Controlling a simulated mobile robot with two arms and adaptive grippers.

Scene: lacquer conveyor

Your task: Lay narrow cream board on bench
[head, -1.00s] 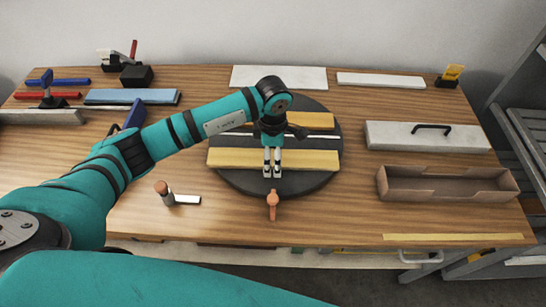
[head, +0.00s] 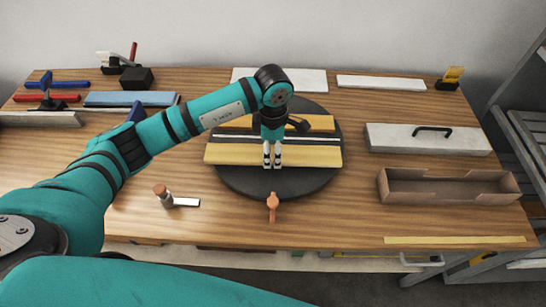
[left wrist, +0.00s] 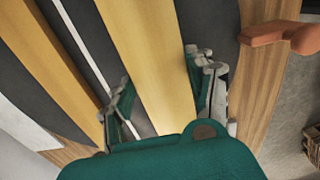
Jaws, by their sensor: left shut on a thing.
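My left gripper (head: 272,164) is over the front part of the dark round turntable (head: 240,186), fingers pointing down. It is shut on a long pale yellow, cream-toned board (head: 225,155). In the left wrist view the board (left wrist: 150,50) runs between the two fingers (left wrist: 163,92). The board lies left to right in the head view, and its height above the turntable is hard to judge. A second, deeper yellow board (head: 318,122) lies behind it, with a thin white strip (head: 235,136) between them. The bench (head: 330,215) is wood. My right gripper is not in view.
An orange handle (head: 273,204) sticks out in front of the turntable. A small wood-topped tool (head: 165,195) lies front left. An open cardboard tray (head: 445,197) and a grey handled block (head: 400,137) stand right. A yellow strip (head: 455,240) marks the front right edge.

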